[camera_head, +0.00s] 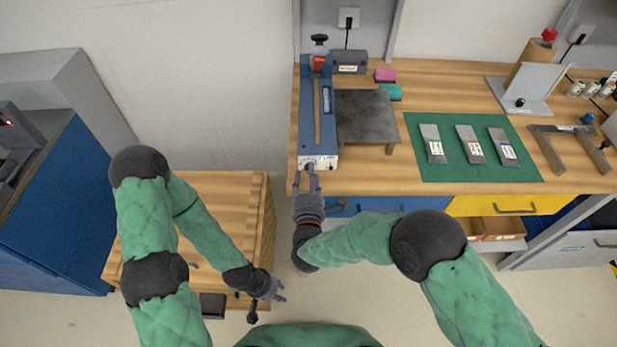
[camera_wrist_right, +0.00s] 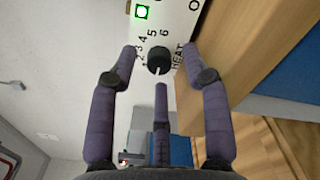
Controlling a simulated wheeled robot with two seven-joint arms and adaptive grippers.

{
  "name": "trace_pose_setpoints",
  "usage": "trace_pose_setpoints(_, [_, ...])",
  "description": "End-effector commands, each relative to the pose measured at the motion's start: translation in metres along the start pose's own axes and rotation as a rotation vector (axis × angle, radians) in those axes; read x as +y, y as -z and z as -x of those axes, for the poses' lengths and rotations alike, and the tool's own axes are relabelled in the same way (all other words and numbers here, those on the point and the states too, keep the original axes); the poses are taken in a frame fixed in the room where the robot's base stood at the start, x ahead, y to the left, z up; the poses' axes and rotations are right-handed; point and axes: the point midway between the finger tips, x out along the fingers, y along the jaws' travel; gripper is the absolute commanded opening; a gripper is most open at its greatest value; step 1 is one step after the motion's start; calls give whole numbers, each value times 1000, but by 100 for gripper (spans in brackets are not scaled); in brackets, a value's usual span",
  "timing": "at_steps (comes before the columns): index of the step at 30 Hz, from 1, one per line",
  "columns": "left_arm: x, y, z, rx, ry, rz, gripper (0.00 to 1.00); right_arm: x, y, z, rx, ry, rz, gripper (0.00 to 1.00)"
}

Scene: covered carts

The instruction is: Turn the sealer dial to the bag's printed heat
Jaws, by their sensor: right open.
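The blue sealer (camera_head: 305,110) stands at the left end of the workbench, with a white front panel (camera_head: 318,163). Its black dial (camera_wrist_right: 158,60) has a white mark on its lower side. The printed numbers 1 to 6 and the word HEAT surround it. My right gripper (camera_head: 308,172) is open at the panel; in the right wrist view its fingers are spread around the dial, not visibly closed on it. Three silver bags (camera_head: 433,143) (camera_head: 470,144) (camera_head: 503,146) lie on the green mat (camera_head: 440,175); their print is too small to read. My left gripper (camera_head: 281,291) is open and empty, low beside the wooden cart.

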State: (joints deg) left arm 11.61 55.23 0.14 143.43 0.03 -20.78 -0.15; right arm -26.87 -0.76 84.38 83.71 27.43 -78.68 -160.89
Motion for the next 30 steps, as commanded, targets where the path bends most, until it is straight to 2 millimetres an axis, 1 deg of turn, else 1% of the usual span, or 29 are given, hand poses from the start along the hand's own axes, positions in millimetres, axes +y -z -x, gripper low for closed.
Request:
trace_pose_setpoints(3, [0,0,0,0,0,0,32,0,0,0,0,0,0,48])
trace_pose_setpoints(5, [0,0,0,0,0,0,32,0,0,0,0,0,0,31])
trace_pose_setpoints(6, [0,0,0,0,0,0,32,0,0,0,0,0,0,20])
trace_pose_setpoints(8, [0,0,0,0,0,0,32,0,0,0,0,0,0,3])
trace_pose_setpoints(9, [0,0,0,0,0,0,32,0,0,0,0,0,0,0])
trace_pose_setpoints(20, [0,0,1,0,0,0,32,0,1,1,1,0,-32,0])
trace_pose_setpoints(26, [1,0,2,0,0,0,32,0,0,0,1,0,-131,0])
trace_pose_setpoints(30, [1,0,3,0,0,0,32,0,1,1,2,1,-243,0])
